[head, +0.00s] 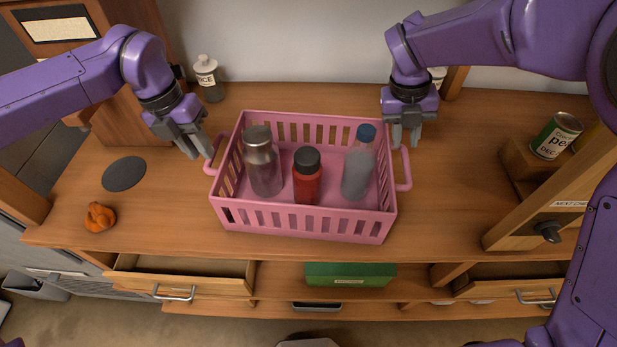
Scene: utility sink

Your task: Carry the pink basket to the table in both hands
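The pink basket (300,224) stands upright on the wooden tabletop, with slotted walls and a loop handle on each short side. It holds a grey metal bottle (262,165), a red bottle with a black cap (307,178) and a clear bottle with a blue cap (357,170). My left gripper (196,148) is open, just above and beside the left handle (213,155). My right gripper (406,140) is open, behind and above the right handle (403,170). Neither gripper visibly holds a handle.
A white-topped bottle (208,78) stands at the back left. An orange object (100,217) and a dark round disc (124,174) lie at the left. A can (556,136) sits on a wooden block at the right. An open drawer (180,275) is below the tabletop.

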